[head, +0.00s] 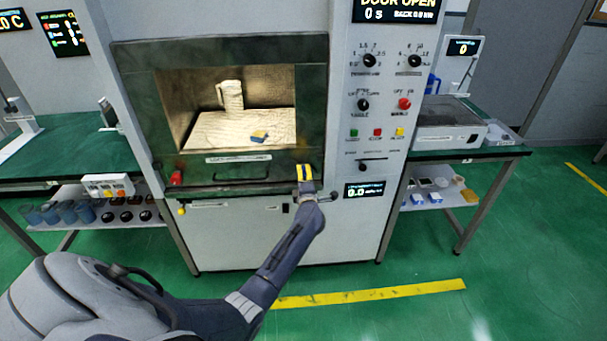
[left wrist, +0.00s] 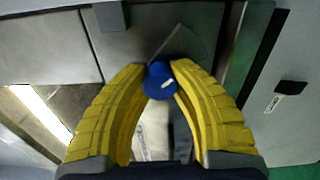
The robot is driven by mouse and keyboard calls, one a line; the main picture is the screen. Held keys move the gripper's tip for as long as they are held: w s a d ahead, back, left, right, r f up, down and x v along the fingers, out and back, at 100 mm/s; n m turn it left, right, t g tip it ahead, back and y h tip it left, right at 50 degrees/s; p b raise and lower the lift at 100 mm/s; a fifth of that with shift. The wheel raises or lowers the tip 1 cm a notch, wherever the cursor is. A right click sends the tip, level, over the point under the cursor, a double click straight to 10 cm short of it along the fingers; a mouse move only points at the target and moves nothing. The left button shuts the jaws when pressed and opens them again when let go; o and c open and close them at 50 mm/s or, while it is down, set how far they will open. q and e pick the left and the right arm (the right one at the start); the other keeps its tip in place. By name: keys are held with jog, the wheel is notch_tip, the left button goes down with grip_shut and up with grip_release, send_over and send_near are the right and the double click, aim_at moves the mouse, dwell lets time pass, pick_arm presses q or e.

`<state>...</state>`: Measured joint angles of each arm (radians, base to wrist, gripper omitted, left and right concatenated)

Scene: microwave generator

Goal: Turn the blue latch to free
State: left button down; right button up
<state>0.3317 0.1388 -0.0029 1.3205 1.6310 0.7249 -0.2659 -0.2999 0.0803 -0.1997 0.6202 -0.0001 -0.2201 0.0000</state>
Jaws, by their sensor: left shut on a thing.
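The blue latch (left wrist: 160,84) shows in the left wrist view as a round blue knob with a white mark running diagonally on its face. My left gripper (left wrist: 161,72) has its two yellow fingers shut on it, one on each side. In the head view my left gripper (head: 305,173) is at the lower right corner of the dark green front frame of the machine (head: 220,46). The latch is hidden behind the fingers there. My right gripper is in neither view.
A red knob (head: 176,178) sits at the frame's lower left. The lit chamber holds a pale jug (head: 231,96) and a blue and yellow block (head: 259,136). A control panel with dials (head: 369,61) is right of the chamber. Side tables stand left and right (head: 467,153).

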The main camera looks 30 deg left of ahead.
pick_arm(q)
jog(key=shift+w+d+m, duration=0.15)
jog(key=shift+d+m, duration=0.15)
jog(key=shift+m, duration=0.9)
jog(key=c, duration=1.3)
grip_release()
jog(key=shift+w+d, duration=0.1)
jog(key=shift+d, duration=0.05)
jog(key=shift+c, duration=0.2)
jog(key=o, duration=0.4)
jog(key=shift+a, duration=0.25)
jog(key=shift+f, duration=0.1)
jog(key=v, duration=1.2)
